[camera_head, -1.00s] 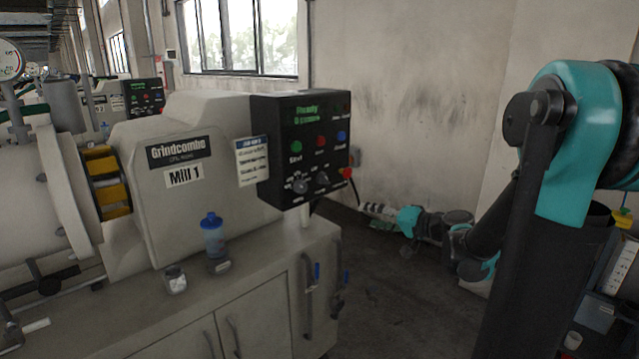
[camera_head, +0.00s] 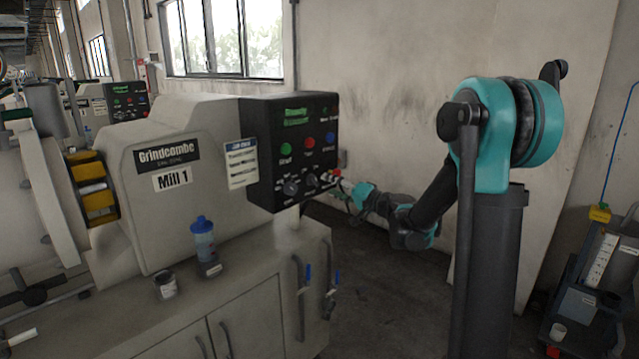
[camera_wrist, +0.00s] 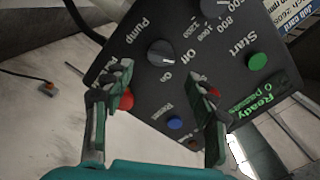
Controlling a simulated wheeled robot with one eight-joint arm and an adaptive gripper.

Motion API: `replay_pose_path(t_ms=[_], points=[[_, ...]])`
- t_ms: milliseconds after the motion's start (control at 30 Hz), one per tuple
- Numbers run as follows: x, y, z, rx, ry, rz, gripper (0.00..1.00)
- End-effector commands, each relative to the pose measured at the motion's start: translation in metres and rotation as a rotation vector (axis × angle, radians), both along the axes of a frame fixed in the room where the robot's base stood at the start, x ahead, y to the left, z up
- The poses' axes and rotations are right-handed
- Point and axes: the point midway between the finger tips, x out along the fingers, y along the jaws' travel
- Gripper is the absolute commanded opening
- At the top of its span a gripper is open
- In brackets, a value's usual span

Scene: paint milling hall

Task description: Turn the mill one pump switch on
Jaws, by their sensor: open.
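The mill one control panel (camera_head: 290,155) is a black box at the right end of Mill 1 (camera_head: 180,160). The knob also shows low on the panel in the head view (camera_head: 311,180). My gripper (camera_wrist: 161,86) is open and empty, its two fingers reaching toward the panel, the knob just beyond and between the tips.
A red button (camera_wrist: 126,99) lies close to the left finger, and a blue button (camera_wrist: 174,123) lies between the fingers. A green start button (camera_wrist: 257,61) and a second dial (camera_wrist: 213,6) are also on the panel. A blue-capped bottle (camera_head: 204,240) stands on the cabinet.

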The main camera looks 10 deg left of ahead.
Motion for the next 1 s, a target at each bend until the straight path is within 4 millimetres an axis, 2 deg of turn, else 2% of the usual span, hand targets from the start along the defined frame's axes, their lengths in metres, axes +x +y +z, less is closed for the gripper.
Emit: replay_pose_path(t_ms=[100, 300, 733, 767, 1000], points=[[0.014, 0.019, 0.0, 0.0, 0.0, 0.002, 0.57], [0.03, 0.039, 0.0, 0.0, 0.0, 0.002, 0.57], [0.036, 0.047, 0.0, 0.0, 0.0, 0.0, 0.57], [0.036, 0.047, 0.0, 0.0, 0.0, 0.001, 0.56], [0.036, 0.047, 0.0, 0.0, 0.0, 0.001, 0.26]])
